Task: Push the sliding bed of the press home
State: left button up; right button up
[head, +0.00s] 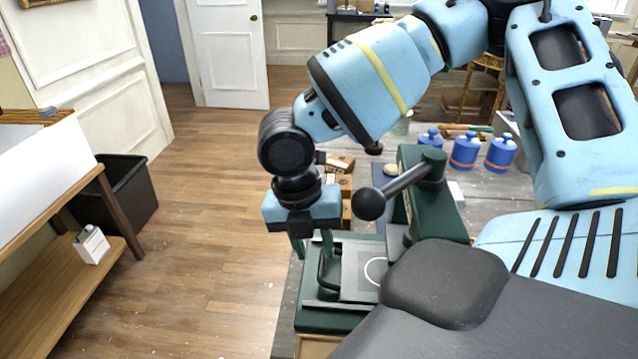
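The green press (432,205) stands on the grey bench, with a lever ending in a black ball (370,204). Its sliding bed (356,270) is a grey plate with a pale ring mark, lying on the green base (325,318) and sticking out to the left of the press body. A dark loop handle (322,268) is at the bed's left end. My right gripper (312,248) points down just above the handle, its two greenish fingers apart. I cannot tell whether a finger touches the handle. The bed's right part is hidden by my own body. My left gripper is not in view.
Several blue jars (464,151) stand behind the press. Small brown boxes (340,165) lie at the bench's back left. A black bin (122,190) and a wooden shelf (60,285) stand at left. The floor between is clear.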

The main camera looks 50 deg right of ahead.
aim_at(321, 270)
jog(key=shift+s+d+f, duration=0.15)
jog(key=shift+f, duration=0.95)
jog(key=shift+s+d+f, duration=0.1)
jog(key=shift+s+f, duration=0.05)
jog(key=shift+f, duration=0.95)
grip_shut()
